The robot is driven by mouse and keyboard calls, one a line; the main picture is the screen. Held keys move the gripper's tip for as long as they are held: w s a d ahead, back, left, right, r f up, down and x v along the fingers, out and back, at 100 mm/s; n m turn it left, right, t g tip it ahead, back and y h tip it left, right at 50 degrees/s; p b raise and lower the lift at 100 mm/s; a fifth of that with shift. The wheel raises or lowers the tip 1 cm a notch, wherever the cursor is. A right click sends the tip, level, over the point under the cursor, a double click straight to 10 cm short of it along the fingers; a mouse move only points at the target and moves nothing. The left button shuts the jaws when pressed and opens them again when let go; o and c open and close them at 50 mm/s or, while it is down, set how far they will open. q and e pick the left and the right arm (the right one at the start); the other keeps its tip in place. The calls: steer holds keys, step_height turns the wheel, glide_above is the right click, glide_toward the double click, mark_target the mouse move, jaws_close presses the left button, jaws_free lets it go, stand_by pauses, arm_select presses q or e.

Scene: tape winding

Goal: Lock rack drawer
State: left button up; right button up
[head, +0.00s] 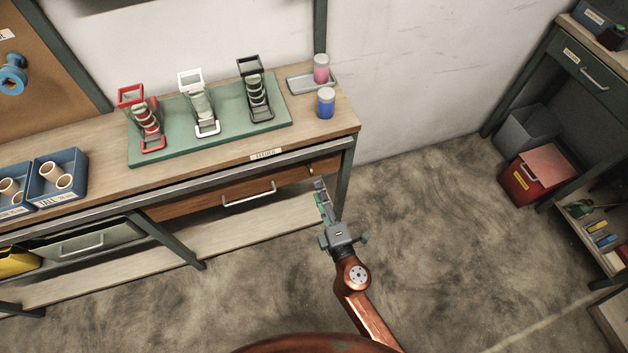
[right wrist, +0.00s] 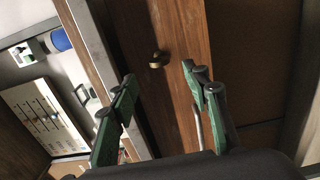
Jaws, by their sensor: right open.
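The brown wooden drawer (head: 215,200) with a pale bar handle (head: 248,194) sits under the bench top and looks shut. A small brass knob (right wrist: 157,60) stands on the wooden drawer front (right wrist: 182,40) in the right wrist view. My right gripper (head: 320,190) is in front of the bench's right end, near the drawer's right end. In the right wrist view my right gripper (right wrist: 160,84) is open and empty. Its fingers lie to either side of the knob's line, apart from it. My left gripper is not in view.
On the bench (head: 335,125) a green board (head: 170,148) holds several tape stands. A pink jar (head: 321,69) and a blue jar (head: 326,103) stand at its right end. A dark cabinet with a drawer (head: 590,75) and a red bin (head: 535,176) are at right. The floor between is clear.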

steer(key=v, duration=0.5)
steer(key=shift+s, duration=0.1)
steer(key=shift+d, duration=0.1)
stand_by(0.3)
